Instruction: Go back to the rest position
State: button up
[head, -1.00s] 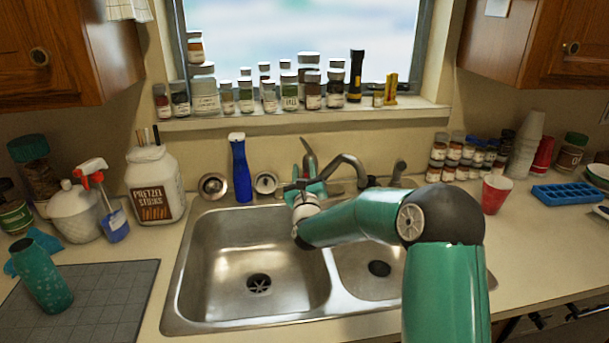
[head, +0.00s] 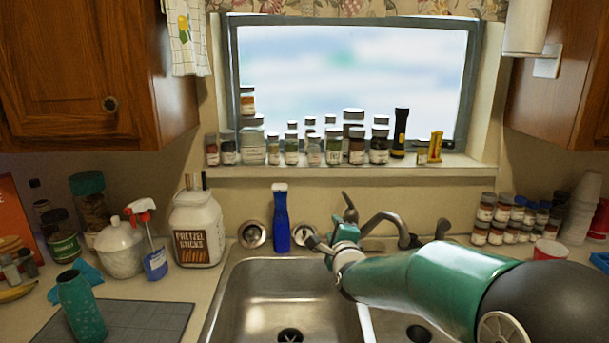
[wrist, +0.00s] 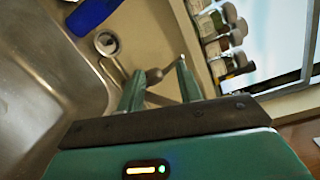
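My gripper (head: 338,237) is at the far end of my green arm, in front of the faucet (head: 385,220) and above the back rim of the sink (head: 285,285). In the wrist view my gripper (wrist: 160,70) has its two green fingers apart with nothing held between them. The sink's back edge and part of the faucet show beyond the fingers. The arm stretches from the lower right across the right basin and hides part of it.
A blue bottle (head: 281,220) stands behind the sink, left of my gripper. A pretzel jar (head: 197,230), a spray bottle (head: 153,250) and a teal bottle (head: 80,305) stand left. Spice jars (head: 510,220) and a red cup (head: 549,250) are right. Several jars line the windowsill.

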jog(key=s+d+f+n+g, duration=0.1)
jog(key=s+n+g, duration=0.3)
jog(key=s, duration=0.9)
jog(key=s+d+n+g+h, duration=0.1)
jog(key=s+d+n+g, duration=0.3)
jog(key=s+n, duration=0.5)
jog(key=s+d+f+n+g, duration=0.1)
jog(key=s+n, duration=0.5)
jog(key=s, duration=1.2)
jog(key=d+g, duration=0.1)
jog(key=g, duration=0.1)
jog(key=shift+d+f+n+g+h, duration=0.15)
jog(key=shift+f+n+g+h, duration=0.15)
jog(key=shift+n+g+h, duration=0.1)
